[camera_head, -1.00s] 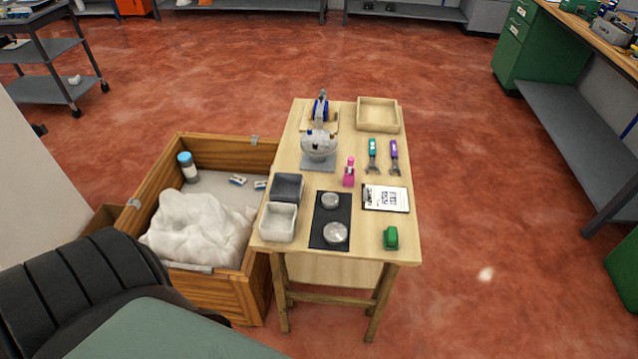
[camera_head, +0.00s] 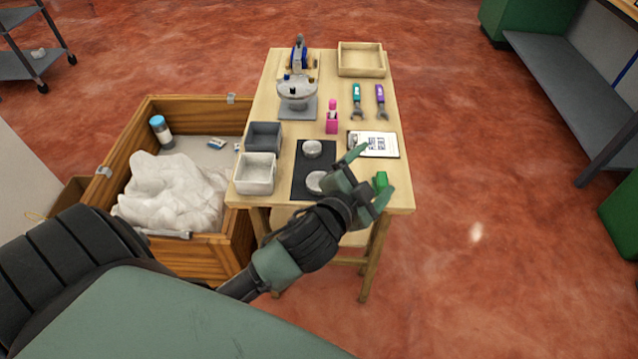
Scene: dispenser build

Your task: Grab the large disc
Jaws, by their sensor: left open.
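Two round pale discs lie on a black mat (camera_head: 300,184) on the wooden table. The large disc (camera_head: 315,182) is the nearer one, and the small disc (camera_head: 312,148) lies behind it. My left gripper (camera_head: 367,177) is open and empty, over the table's front right part, to the right of the large disc. Its wrist and fingers cover a little of the large disc's right side and part of the mat. My right gripper is out of view.
A white bin (camera_head: 255,187) and a dark grey bin (camera_head: 250,138) stand left of the mat. A wooden crate (camera_head: 205,255) stands left of the table.

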